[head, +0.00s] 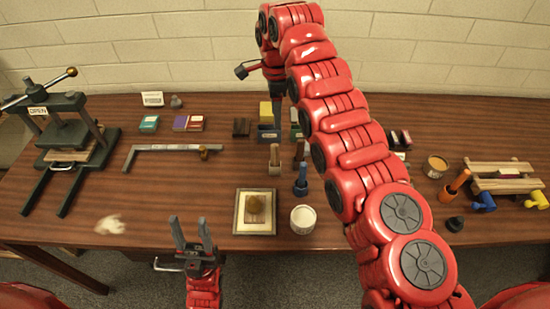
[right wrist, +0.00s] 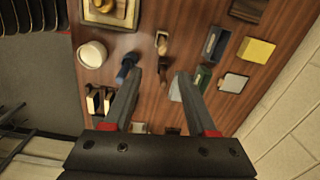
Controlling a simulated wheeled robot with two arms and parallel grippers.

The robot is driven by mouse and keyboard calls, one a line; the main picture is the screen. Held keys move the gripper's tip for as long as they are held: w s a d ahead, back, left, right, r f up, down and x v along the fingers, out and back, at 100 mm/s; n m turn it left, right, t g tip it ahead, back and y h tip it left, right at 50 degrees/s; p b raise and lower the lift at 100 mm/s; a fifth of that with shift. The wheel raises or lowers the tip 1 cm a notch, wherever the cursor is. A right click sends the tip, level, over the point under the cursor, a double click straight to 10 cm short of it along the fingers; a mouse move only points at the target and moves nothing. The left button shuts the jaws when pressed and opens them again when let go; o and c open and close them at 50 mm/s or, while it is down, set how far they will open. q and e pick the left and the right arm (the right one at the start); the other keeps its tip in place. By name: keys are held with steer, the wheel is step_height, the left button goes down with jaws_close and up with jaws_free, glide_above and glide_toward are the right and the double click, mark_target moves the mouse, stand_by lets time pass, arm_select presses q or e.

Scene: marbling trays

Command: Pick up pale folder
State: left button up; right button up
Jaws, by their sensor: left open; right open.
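I cannot pick out the pale folder for certain. In the right wrist view two narrow pale pieces (right wrist: 100,102) stand side by side in a dark holder, left of my right gripper (right wrist: 159,77). In the head view my red right arm covers that area. My right gripper points down over the back middle of the table, open, with nothing held between its fingers. A pale-topped wooden handle (head: 274,160) and a blue handle (head: 300,180) stand below it. My left gripper (head: 191,232) is open and empty at the table's front edge.
A framed tray (head: 240,228) and white cup (head: 303,219) stand front middle. A pale crumpled cloth (head: 110,225) lies front left, near a dark press (head: 70,130). A yellow block (head: 265,110) and dark block (head: 241,127) stand behind. A wooden rack (head: 500,184) is at right.

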mark_target(275, 145)
step_height(275, 145, down, 9)
steer(key=shift+r+p, duration=0.2)
steer(key=shift+p, duration=0.35)
steer(key=shift+f+p, duration=0.3)
steer(key=shift+p, duration=0.2)
step_height(275, 145, down, 3)
steer(key=shift+w+a+f+p, duration=0.1)
steer(key=shift+w+a+p, duration=0.05)
steer(key=shift+p, duration=0.5)
steer(key=shift+w+f, duration=0.1)
steer(key=shift+f, duration=0.65)
jaws_close()
